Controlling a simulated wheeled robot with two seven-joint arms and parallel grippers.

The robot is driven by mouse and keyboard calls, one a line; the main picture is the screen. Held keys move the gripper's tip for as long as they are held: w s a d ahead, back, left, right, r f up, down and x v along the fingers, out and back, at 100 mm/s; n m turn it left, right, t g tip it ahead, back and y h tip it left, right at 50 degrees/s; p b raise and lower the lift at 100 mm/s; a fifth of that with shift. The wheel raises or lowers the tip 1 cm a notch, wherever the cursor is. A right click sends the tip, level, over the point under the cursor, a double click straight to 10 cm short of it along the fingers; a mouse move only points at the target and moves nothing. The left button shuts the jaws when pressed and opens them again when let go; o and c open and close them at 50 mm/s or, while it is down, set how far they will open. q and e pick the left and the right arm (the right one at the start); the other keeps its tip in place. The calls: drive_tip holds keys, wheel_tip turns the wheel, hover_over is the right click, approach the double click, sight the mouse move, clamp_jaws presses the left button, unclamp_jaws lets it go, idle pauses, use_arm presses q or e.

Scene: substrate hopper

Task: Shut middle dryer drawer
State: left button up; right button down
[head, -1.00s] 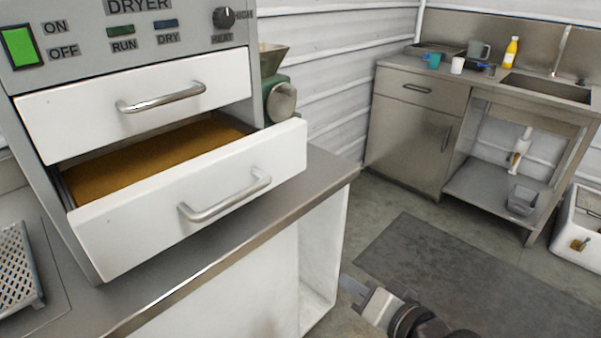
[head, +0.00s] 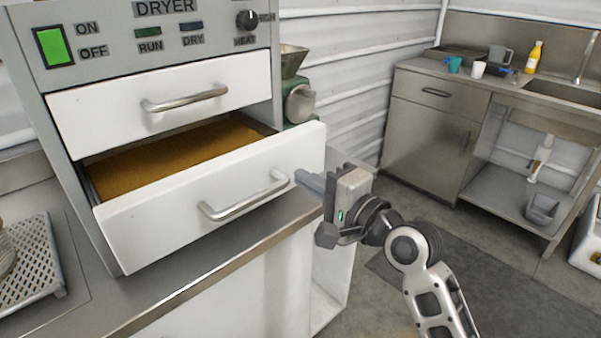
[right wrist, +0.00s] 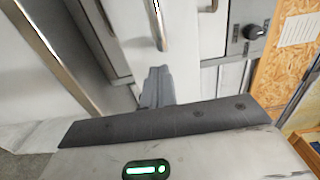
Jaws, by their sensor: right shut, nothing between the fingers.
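The grey dryer (head: 60,82) stands on the steel counter at left. Its upper white drawer (head: 110,114) looks shut. Below it, a white drawer (head: 140,232) with a bar handle (head: 245,198) stands pulled out, showing a brown layer (head: 180,160) inside. I cannot see whether another drawer lies behind and below its front. My right gripper (head: 308,183) is shut and empty, just right of the open drawer's front, its tips pointing toward it. In the right wrist view, the shut fingers (right wrist: 157,87) point at a white front with a handle (right wrist: 158,25); contact is unclear. My left gripper is out of view.
A green grinder (head: 298,95) stands behind the dryer's right side. A perforated tray (head: 35,270) lies on the counter at left. A steel sink unit (head: 430,120) stands at the back right, with open floor before it.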

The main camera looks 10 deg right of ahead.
drive_tip(key=shift+x, duration=1.05)
drive_tip(key=shift+a, duration=0.1)
